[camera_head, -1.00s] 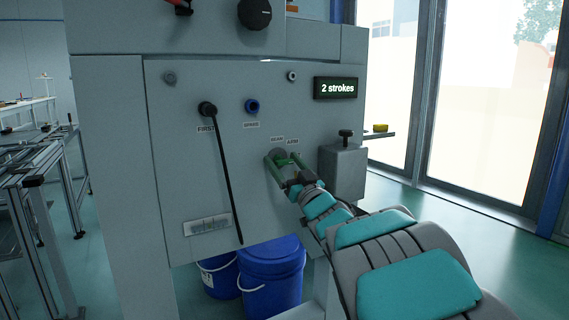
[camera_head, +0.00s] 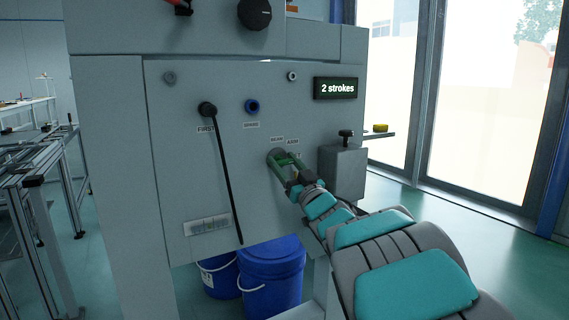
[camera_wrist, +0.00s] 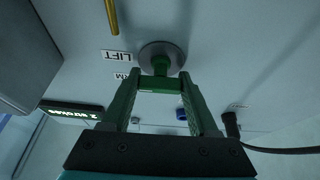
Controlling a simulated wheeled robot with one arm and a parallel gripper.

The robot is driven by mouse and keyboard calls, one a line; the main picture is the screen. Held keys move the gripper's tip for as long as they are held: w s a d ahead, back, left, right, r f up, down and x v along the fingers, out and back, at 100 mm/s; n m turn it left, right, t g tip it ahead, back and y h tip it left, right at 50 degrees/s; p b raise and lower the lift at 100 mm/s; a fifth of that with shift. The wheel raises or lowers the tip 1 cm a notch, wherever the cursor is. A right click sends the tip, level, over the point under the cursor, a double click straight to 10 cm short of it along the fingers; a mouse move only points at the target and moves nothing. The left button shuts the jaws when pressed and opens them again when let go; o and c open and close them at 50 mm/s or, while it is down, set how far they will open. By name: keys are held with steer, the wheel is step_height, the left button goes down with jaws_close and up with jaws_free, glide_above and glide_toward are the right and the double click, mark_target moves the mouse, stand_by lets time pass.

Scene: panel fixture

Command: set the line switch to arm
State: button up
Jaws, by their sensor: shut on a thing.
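The line switch is a round grey disc with a green grip on the grey panel (camera_head: 185,85). In the wrist view its disc (camera_wrist: 176,50) shows ahead of my gripper (camera_wrist: 160,82), and its green grip (camera_wrist: 160,66) lies between the fingertips. My gripper (camera_head: 285,160) is shut on the grip. Beside the disc are small labels: one reads ARM (camera_head: 293,141), and another reads LIFT (camera_wrist: 116,55). The fingers hide much of the switch in the head view, and its exact pointing is hard to tell.
A display (camera_head: 335,88) reads "2 strokes". A grey box (camera_head: 343,172) juts out close right of my gripper. Blue buckets (camera_head: 272,275) stand below.

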steer(key=n+g+y, duration=0.1)
steer(key=n, duration=0.2)
steer(key=n+g+y, duration=0.1)
steer(key=n, duration=0.2)
steer(key=shift+g+p, duration=0.3)
steer(key=shift+p, duration=0.05)
steer(key=shift+n+g+y, duration=0.35)
steer(key=shift+n+g, duration=0.2)
steer(key=shift+n, duration=0.9)
steer(key=shift+n+g+y, duration=0.35)
steer(key=shift+n+g, duration=0.2)
steer(key=shift+n, duration=0.9)
steer(key=o, duration=1.4)
steer(key=shift+v, duration=3.9)
